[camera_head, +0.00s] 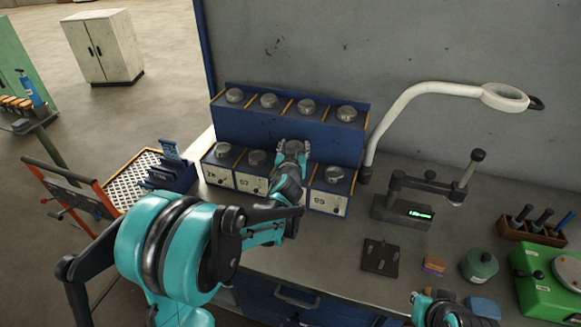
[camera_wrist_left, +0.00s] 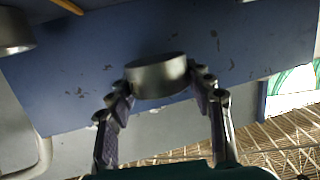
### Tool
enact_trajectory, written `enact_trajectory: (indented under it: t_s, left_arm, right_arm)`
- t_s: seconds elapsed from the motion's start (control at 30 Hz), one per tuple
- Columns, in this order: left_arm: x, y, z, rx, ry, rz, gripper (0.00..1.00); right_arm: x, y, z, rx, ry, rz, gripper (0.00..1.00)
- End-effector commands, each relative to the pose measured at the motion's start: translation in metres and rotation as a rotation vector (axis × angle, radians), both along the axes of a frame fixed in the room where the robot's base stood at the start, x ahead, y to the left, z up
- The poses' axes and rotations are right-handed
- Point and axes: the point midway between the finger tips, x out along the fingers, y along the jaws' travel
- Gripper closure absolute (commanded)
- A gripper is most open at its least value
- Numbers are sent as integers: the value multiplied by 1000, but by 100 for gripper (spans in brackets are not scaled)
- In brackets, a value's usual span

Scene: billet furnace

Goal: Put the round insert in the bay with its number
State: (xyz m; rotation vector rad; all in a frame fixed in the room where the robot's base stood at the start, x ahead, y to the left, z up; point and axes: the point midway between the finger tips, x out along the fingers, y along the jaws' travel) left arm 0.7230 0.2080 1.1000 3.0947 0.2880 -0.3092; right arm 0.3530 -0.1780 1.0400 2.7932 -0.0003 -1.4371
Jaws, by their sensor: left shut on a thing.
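My left gripper (camera_head: 292,152) is shut on a round grey metal insert (camera_wrist_left: 156,75). In the left wrist view the insert sits between the two fingertips (camera_wrist_left: 160,88). In the head view it is mostly covered by the gripper, in front of the blue two-tier rack (camera_head: 290,135), over the lower row. The lower row has white number labels; I read 26 (camera_head: 216,176), 57 (camera_head: 248,184) and what looks like 95 (camera_head: 325,203). The label between is hidden by my arm. Part of my right gripper (camera_head: 438,310) shows at the bottom edge; its fingers are unclear.
Several inserts (camera_head: 268,101) sit on the upper tier; others (camera_head: 222,149) sit in lower bays. Right of the rack are a lamp arm (camera_head: 400,105), a gauge stand (camera_head: 403,212), a dark plate (camera_head: 380,257) and a green box (camera_head: 540,280). A perforated tray (camera_head: 130,184) is at left.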

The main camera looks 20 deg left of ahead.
Motion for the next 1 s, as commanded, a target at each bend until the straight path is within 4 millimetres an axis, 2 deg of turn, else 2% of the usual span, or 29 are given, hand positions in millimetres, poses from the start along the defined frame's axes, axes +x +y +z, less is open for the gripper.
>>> enact_trajectory:
  t_s: [0.03, 0.1, 0.33, 0.53, 0.93, 0.97, 1.0]
  left_arm:
    - [0, 0, -13, 0, -1, -1, 100]
    - [0, -1, -23, 0, -1, -1, 100]
    - [0, -1, -39, 0, -1, -2, 100]
    - [0, -1, -66, 0, -1, -2, 100]
    - [0, -1, -72, 1, -1, -2, 100]
    - [0, 0, -73, 0, 0, -1, 46]
    - [0, 0, -72, 0, 0, -1, 36]
  right_arm:
    - [0, 0, -7, 0, 0, 0, 100]
    - [0, 0, -10, 0, 0, 0, 100]
    - [0, 0, -16, 0, 0, 0, 100]
    - [0, 0, -27, 0, 0, 0, 100]
    - [0, 0, -30, 0, 0, 0, 100]
    - [0, 0, -30, 0, 0, 0, 100]
    - [0, 0, -29, 0, 0, 0, 100]
